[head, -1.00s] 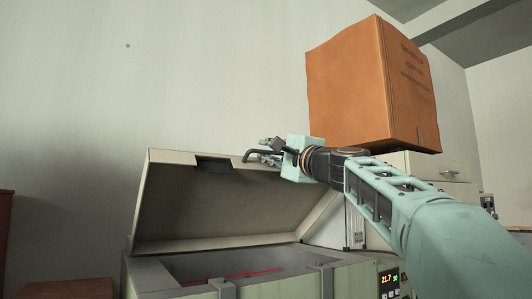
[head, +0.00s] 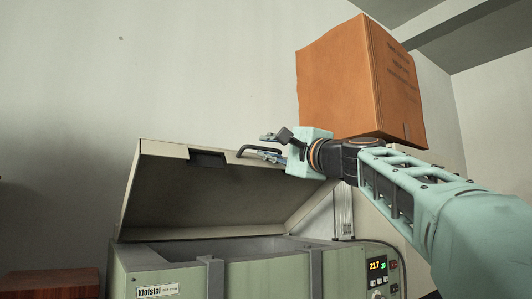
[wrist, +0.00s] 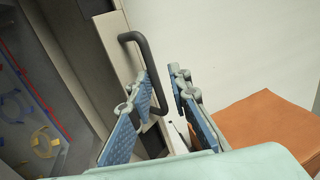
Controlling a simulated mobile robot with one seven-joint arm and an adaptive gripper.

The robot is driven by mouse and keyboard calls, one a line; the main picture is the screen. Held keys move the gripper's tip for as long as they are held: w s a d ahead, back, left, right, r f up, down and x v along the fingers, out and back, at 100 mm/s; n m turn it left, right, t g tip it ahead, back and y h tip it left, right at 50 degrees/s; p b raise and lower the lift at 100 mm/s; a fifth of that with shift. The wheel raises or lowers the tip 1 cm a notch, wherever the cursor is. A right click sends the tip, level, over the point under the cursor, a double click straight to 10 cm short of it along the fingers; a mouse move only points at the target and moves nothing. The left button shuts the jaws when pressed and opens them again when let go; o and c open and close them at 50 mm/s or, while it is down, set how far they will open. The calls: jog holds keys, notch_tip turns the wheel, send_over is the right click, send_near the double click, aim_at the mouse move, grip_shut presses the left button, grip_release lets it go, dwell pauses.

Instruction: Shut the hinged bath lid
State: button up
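The bath lid (head: 225,208) is a cream panel standing open, tilted up above the green bath (head: 260,278). A dark bar handle (head: 258,150) is fixed at its raised edge. My gripper (head: 270,147) is open at this handle, reaching in from the right. In the wrist view, the handle (wrist: 153,70) shows ahead of the parted blue-padded fingers (wrist: 161,82). Its lower end appears in the gap between them, close to the left finger. I cannot tell whether either finger touches it.
An orange-brown box (head: 350,80) stands high behind my arm, and it also shows at the lower right of the wrist view (wrist: 265,125). A lit control display (head: 377,266) is on the bath's right front. A reddish-brown block (head: 50,284) is at lower left.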

jog(key=shift+f+b+v, duration=0.2)
jog(key=shift+b+v, duration=0.5)
jog(key=shift+v, duration=0.35)
jog(key=shift+s+d+f, duration=0.6)
jog(key=shift+s+f, duration=0.15)
jog(key=shift+s, duration=0.05)
